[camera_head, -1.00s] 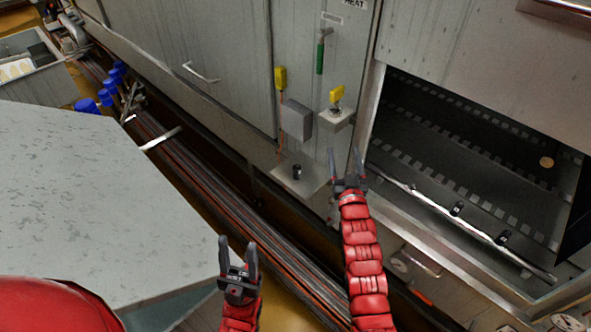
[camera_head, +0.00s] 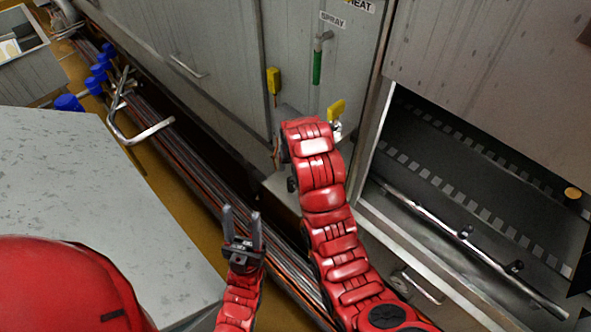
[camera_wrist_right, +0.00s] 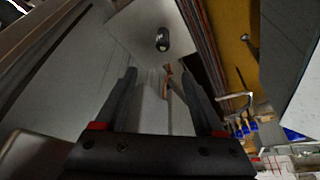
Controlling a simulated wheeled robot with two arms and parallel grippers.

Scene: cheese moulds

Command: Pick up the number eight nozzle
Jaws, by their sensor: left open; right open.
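A small black cylinder, which looks like the nozzle (camera_head: 291,184), stands on a small grey shelf (camera_head: 281,196) on the front of the grey cabinet. My right forearm partly covers the shelf. No number can be read on it. In the right wrist view the black cylinder (camera_wrist_right: 162,39) stands on the pale shelf plate, beyond the fingertips. My right gripper (camera_wrist_right: 157,72) is open and empty there, its fingers apart and not touching the cylinder. In the head view it is hidden by its own arm. My left gripper (camera_head: 242,212) is open and empty, over the pipes beside the grey table.
A grey table (camera_head: 75,200) fills the left. Above the shelf are a yellow handle (camera_head: 336,110), another yellow handle (camera_head: 273,80) and a green handle (camera_head: 317,67). At right is an open machine bay with a metal rail (camera_head: 440,215). Blue valves (camera_head: 68,102) stand at far left.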

